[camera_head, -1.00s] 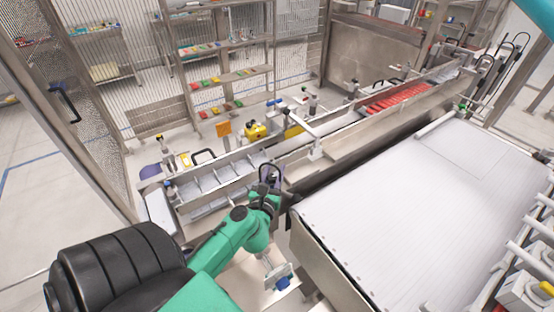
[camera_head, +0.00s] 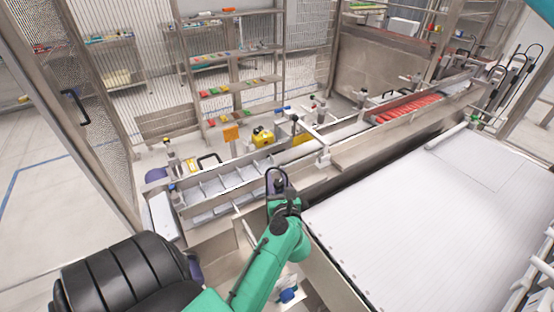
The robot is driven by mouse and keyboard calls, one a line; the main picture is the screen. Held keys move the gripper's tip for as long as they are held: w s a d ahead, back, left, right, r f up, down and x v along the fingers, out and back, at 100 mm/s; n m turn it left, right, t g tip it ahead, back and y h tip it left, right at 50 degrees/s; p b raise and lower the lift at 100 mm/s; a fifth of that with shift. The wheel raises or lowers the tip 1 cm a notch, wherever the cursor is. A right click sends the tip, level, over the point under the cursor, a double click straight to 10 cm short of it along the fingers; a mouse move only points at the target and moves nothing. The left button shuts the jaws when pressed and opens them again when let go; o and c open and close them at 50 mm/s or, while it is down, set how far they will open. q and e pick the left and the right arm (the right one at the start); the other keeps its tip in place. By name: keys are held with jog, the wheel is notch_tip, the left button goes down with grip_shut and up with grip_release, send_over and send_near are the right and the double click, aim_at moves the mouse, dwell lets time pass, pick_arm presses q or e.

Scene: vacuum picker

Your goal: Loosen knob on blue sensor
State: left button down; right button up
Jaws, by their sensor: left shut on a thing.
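My left gripper (camera_head: 279,190) reaches in from below on the green arm. It is at a dark fitting (camera_head: 272,187) with a looped black cable, beside the conveyor's near rail. The gripper is shut on a small part there, taken as the knob. The jaws and the knob are too small and covered to make out clearly. A small blue part (camera_head: 287,295) shows lower down, partly behind my arm; I cannot tell whether it is the blue sensor. My right gripper is not in view.
A compartmented conveyor (camera_head: 215,187) runs behind the gripper. A wide white table (camera_head: 430,220) lies close to its right. Red items (camera_head: 410,107) sit farther along the line. A yellow device (camera_head: 263,137) and shelving (camera_head: 237,53) stand behind.

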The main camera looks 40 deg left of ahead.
pick_arm(q)
jog(key=c, duration=0.5)
grip_release()
notch_tip(320, 180, up, 20)
jog(key=p, duration=0.3)
jog(key=shift+r, duration=0.1)
